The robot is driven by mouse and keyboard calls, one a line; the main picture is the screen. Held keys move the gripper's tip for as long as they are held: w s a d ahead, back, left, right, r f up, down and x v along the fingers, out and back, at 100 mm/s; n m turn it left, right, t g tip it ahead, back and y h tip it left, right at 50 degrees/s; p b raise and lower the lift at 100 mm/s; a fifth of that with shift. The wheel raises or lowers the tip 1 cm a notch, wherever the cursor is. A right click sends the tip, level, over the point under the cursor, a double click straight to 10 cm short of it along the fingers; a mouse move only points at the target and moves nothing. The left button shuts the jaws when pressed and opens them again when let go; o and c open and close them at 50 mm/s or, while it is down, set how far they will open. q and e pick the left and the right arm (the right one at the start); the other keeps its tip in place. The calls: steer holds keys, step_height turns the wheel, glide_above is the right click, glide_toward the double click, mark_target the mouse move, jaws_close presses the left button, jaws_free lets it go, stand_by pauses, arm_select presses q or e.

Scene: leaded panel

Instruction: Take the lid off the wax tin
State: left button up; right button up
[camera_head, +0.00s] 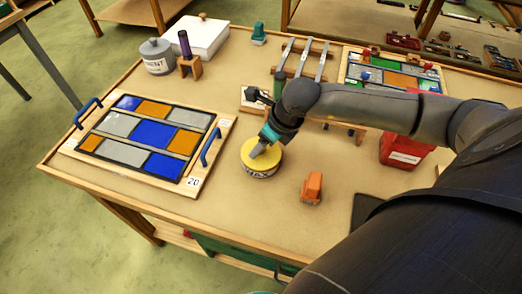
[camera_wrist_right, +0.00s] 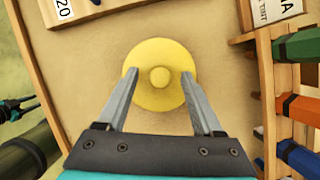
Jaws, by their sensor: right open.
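The wax tin (camera_head: 260,172) stands upright on the workbench, a round tin with a dark-lettered label and a yellow lid (camera_head: 270,158) on top. In the right wrist view the lid (camera_wrist_right: 160,97) shows a small round knob (camera_wrist_right: 159,77) at its middle. My right gripper (camera_head: 257,150) is just above the lid, pointing down. In the right wrist view its two fingers (camera_wrist_right: 160,77) are spread apart over opposite sides of the lid, with the knob between their tips; I cannot tell whether they touch it. What looks like part of my left arm shows at the left edge of that view.
A leaded panel (camera_head: 108,101) with blue handles lies left of the tin. An orange tool (camera_head: 312,188) lies to its right, near the front edge. A tool rack (camera_head: 300,70) stands behind, and a red bin (camera_head: 403,152) stands farther right. A grey pot (camera_head: 156,58) stands back left.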

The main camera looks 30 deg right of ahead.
jaws_close()
stand_by(0.6)
